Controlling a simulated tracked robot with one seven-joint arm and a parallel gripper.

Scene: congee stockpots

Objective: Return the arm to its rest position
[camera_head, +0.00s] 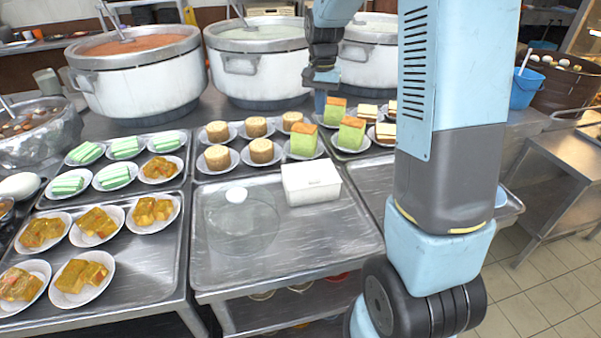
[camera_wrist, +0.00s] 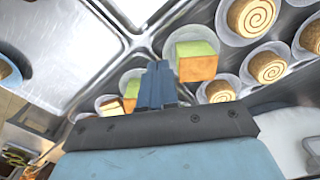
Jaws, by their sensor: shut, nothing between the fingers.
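My gripper (camera_head: 322,76) is raised over the back of the counter, in front of the white stockpots and above the plates of green-and-brown cakes. My light blue and grey arm rises at the right of the head view and hides part of the right tray. In the wrist view my gripper's fingers (camera_wrist: 156,86) are together and hold nothing. A green-and-brown cake (camera_wrist: 196,62) on a white plate shows just beyond them. It cannot be told how close the fingertips are to the cakes.
A stockpot with orange contents (camera_head: 140,80) and a white stockpot (camera_head: 258,68) stand behind the trays. A white box (camera_head: 311,183) and a clear round plate (camera_head: 243,228) are on the middle tray (camera_head: 330,245). A blue bucket (camera_head: 524,90) stands right.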

